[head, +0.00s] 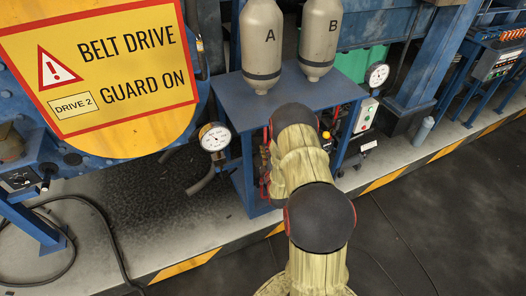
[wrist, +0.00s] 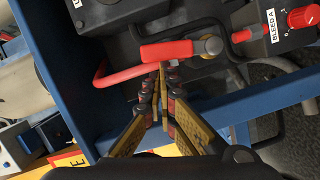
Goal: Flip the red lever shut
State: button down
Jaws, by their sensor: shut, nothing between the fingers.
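The red lever (wrist: 168,51) shows in the wrist view as a thick red handle lying across the picture. Its right end meets a round grey and brass pivot (wrist: 209,46). My gripper (wrist: 162,70) comes up from below, its fingers together and empty. The fingertips are at the lever's lower edge near its middle; I cannot tell whether they touch it. In the head view my own arm covers the gripper, and I cannot make out the lever there.
A red hose (wrist: 122,76) bends close left of the fingertips. A red knob (wrist: 304,17) beside a "BLEED A" label is at the upper right. Blue frame bars (wrist: 262,104) surround the fittings. In the head view, bottles A (head: 262,45) and B (head: 319,35) stand on the blue stand (head: 232,95).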

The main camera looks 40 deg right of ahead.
jog(key=s+d+f+m+y+b, duration=0.3)
jog(key=d+f+m, duration=0.1)
jog(key=d+m, duration=0.5)
jog(key=shift+d+m+g, duration=0.2)
jog(key=shift+m+g, duration=0.1)
jog(key=shift+m, duration=0.3)
jog(key=shift+f, duration=0.15)
dwell(0.4)
dwell(0.4)
